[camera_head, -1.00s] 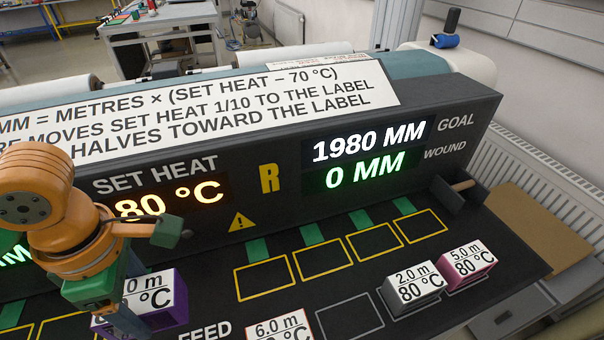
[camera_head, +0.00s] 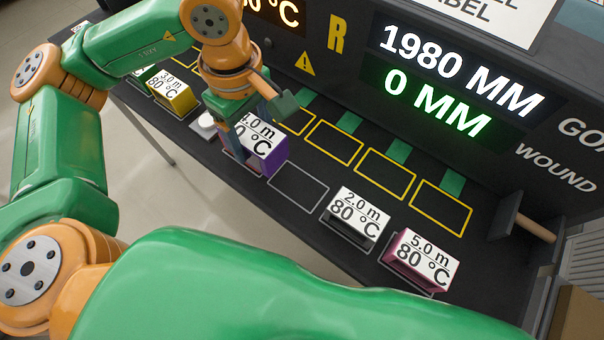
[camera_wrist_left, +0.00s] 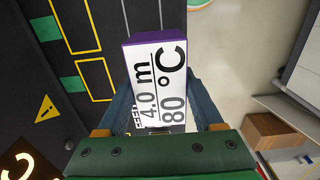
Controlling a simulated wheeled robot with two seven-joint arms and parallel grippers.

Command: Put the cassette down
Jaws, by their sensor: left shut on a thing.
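The purple cassette (camera_head: 266,150), with a white top marked 4.0 m, 80 °C, is held by my left gripper (camera_head: 240,138) over the front of the dark bench. It also shows in the left wrist view (camera_wrist_left: 155,85), between the two fingers of the gripper (camera_wrist_left: 160,112). The cassette is just left of an empty grey-outlined place (camera_head: 297,187) in the front row. I cannot tell whether its underside touches the bench. The gripper and cassette hide the bench beneath them. My right gripper is not in view.
A yellow cassette (camera_head: 172,93) marked 3.0 m stands left. Yellow-outlined places (camera_head: 386,173) behind are empty. A peg (camera_head: 535,230) sticks out at right.

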